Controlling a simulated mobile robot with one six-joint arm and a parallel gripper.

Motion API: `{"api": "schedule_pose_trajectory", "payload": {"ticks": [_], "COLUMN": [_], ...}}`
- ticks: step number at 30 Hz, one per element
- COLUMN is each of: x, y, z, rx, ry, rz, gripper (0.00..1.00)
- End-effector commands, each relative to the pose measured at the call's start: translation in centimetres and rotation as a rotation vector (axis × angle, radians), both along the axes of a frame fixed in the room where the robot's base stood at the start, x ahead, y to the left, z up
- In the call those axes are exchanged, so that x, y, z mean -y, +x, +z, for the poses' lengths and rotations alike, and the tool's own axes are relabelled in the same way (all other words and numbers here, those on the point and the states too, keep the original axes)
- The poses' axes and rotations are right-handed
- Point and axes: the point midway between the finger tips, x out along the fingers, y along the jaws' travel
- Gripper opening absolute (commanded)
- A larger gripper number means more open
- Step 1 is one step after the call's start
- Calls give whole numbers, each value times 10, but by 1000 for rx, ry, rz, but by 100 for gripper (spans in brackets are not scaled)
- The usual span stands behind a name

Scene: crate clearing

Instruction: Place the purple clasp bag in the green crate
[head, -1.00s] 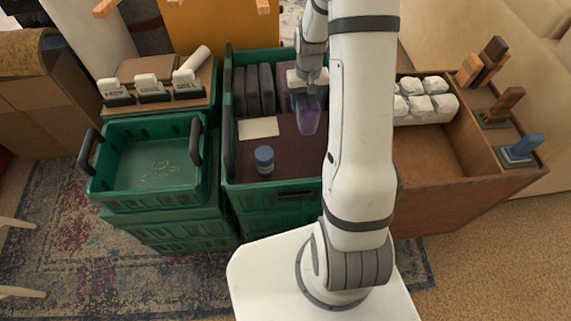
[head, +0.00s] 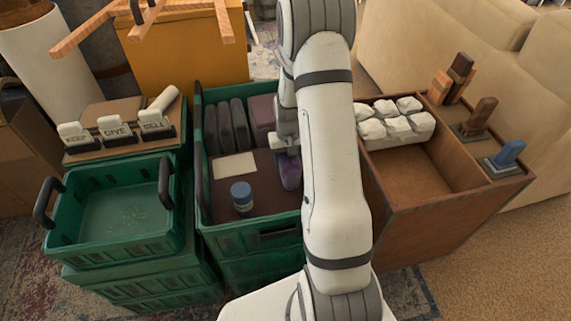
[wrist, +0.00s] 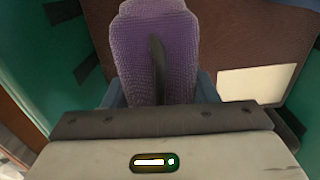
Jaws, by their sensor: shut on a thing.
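The purple clasp bag (head: 290,172) hangs at my gripper (head: 288,148), over or inside the right part of the middle green crate (head: 201,180). My arm hides part of the bag and that side of the crate. In the wrist view the bag (wrist: 150,45) is textured purple with a dark strip and sits between the fingers of my gripper (wrist: 160,92), which is shut on it. Another green crate (head: 65,232), open and with dark handles, stands to the left on stacked crates, empty but for small specks on its floor.
The middle crate holds dark upright slabs (head: 226,128), a maroon block (head: 262,112), a cream card (head: 235,166) and a blue-lidded jar (head: 241,196). Lettered white stampers (head: 115,128) stand behind the left crate. A wooden box (head: 415,174) with white lumps (head: 397,120) stands right.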

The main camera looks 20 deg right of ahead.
Motion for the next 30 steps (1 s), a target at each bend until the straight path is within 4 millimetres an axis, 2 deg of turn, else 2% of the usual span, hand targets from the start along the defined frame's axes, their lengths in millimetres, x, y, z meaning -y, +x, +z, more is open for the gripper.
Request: {"api": "schedule_pose_trajectory", "payload": {"ticks": [1, 3, 14, 15, 23, 30], "x": [0, 0, 1, 1, 1, 1], "y": [-1, 0, 0, 0, 0, 0], "z": [-11, -18, -23, -22, -22, -20], "rx": [-3, -1, 0, 0, 0, 0], "ry": [1, 0, 0, 0, 0, 0], "rz": [0, 0, -1, -1, -1, -2], "gripper": [25, 25, 25, 54, 74, 74]}}
